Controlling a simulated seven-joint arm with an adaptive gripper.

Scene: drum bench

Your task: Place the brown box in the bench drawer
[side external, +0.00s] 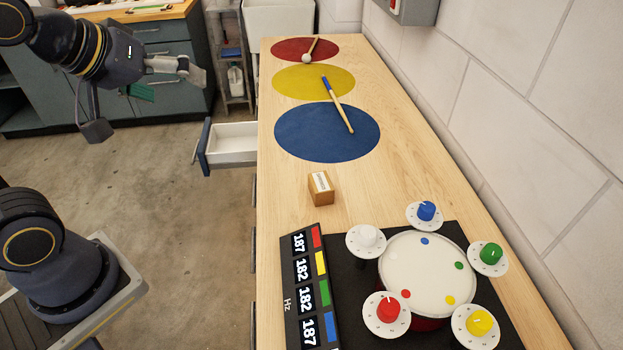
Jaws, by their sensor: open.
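The brown box (321,188) is a small wooden block with a pale label. It stands on the wooden bench (420,150), between the blue circle and the number display. The bench drawer (231,146) is pulled out from the bench's left side, and its white inside looks empty. Its blue-grey front (203,147) faces left. My gripper (145,105) is open and empty in the upper left, over the floor. It is well left of the drawer and apart from the box.
Red (305,49), yellow (314,81) and blue (327,132) circles lie on the bench. A mallet (310,50) and a blue-tipped stick (338,104) rest on them. A drum (428,275) with several coloured knobs and a number display (308,287) occupy the near end. A wall bounds the right.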

